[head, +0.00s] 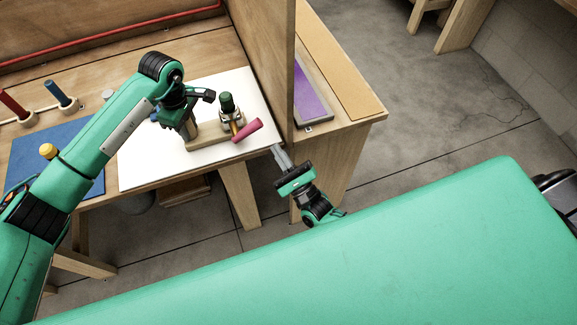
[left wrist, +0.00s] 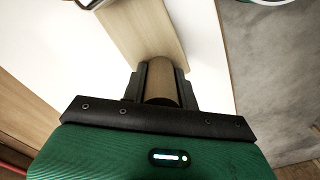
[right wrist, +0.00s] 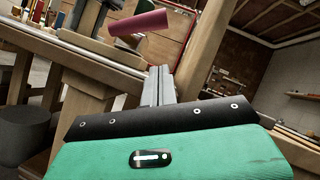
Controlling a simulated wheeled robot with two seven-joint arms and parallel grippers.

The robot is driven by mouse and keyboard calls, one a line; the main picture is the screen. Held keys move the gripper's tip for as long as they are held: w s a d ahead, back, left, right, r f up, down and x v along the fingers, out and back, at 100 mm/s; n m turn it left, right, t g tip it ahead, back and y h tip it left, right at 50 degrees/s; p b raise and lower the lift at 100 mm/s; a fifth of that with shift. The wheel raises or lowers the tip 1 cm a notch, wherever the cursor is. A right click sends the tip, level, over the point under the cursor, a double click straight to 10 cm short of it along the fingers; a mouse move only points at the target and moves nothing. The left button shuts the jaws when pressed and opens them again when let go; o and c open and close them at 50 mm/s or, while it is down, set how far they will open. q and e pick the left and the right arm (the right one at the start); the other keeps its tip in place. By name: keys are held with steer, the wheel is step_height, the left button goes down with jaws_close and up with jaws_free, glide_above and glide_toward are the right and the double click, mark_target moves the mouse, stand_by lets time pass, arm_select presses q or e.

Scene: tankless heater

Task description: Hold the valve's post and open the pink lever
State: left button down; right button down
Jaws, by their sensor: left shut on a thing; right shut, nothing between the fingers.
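The valve (head: 229,113) has a dark green top and brass parts and stands on a wooden base (head: 205,138) on a white mat. Its pink lever (head: 247,130) sticks out to the front right. It also shows in the right wrist view (right wrist: 138,24), beyond the fingers. My left gripper (head: 191,130) is shut on the brown round post (left wrist: 160,82) at the base's left part; the head view hides most of the post. My right gripper (head: 279,152) is shut and empty, to the right of the lever and apart from it, off the table's front edge.
A wooden upright panel (head: 264,55) stands just right of the white mat (head: 140,170). A side shelf with a purple panel (head: 311,97) is beyond it. A blue mat (head: 85,150) and pegs lie left. Open floor is at right.

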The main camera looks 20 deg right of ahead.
mark_target(251, 128)
arm_select(q)
steer(key=shift+f, duration=0.1)
arm_select(e)
steer(key=w+a+r, duration=0.1)
steer(key=w+r, duration=0.1)
steer(key=r, duration=0.1)
steer(key=shift+w+a+r, duration=0.1)
steer(key=shift+w+a, duration=0.1)
steer(key=shift+a, duration=0.2)
steer(key=shift+w+a+r, duration=0.15)
steer(key=shift+a+r, duration=0.25)
steer(key=shift+r, duration=0.25)
